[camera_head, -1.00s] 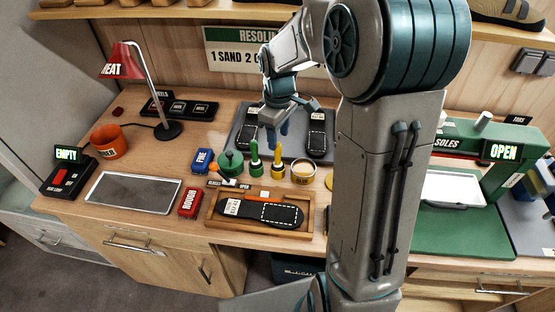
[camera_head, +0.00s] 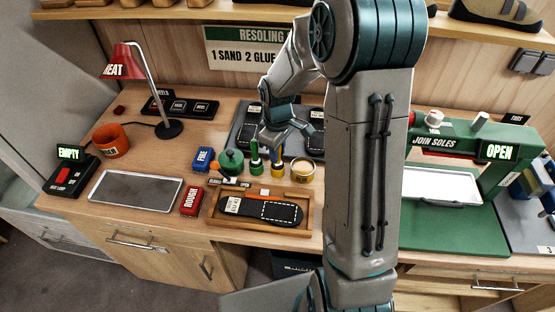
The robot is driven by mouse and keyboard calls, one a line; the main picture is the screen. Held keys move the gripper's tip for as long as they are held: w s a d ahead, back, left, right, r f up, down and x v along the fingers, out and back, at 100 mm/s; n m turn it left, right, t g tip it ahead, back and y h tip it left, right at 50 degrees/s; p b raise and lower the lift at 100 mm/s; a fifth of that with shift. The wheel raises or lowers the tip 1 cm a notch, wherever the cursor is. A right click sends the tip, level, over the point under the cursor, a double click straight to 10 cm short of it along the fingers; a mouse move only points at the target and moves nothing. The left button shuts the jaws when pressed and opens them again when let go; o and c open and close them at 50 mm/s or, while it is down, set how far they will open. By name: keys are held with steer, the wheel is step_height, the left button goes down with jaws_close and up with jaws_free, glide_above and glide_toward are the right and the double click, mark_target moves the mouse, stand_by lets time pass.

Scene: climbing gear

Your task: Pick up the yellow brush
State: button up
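The yellow brush (camera_head: 278,170) stands upright in the row of small glue things, between the green brush (camera_head: 255,163) and a tan round tub. Its lower yellow part shows; its upper handle is hidden by my fingers. My gripper (camera_head: 276,150) points down right at the brush's top, with its fingers at handle height. At this size I cannot tell whether the fingers are apart or closed on the handle. The brush looks upright and still in its place.
The green pot (camera_head: 231,162) and tan tub (camera_head: 303,169) stand close by. A wooden tray (camera_head: 213,209) with a sole is in front. The grey mat (camera_head: 242,117) with soles lies behind. The green press (camera_head: 455,234) is at right, the red lamp (camera_head: 122,62) at left.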

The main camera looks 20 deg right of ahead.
jaws_close()
step_height(320, 180, up, 10)
steer(key=shift+b, duration=0.65)
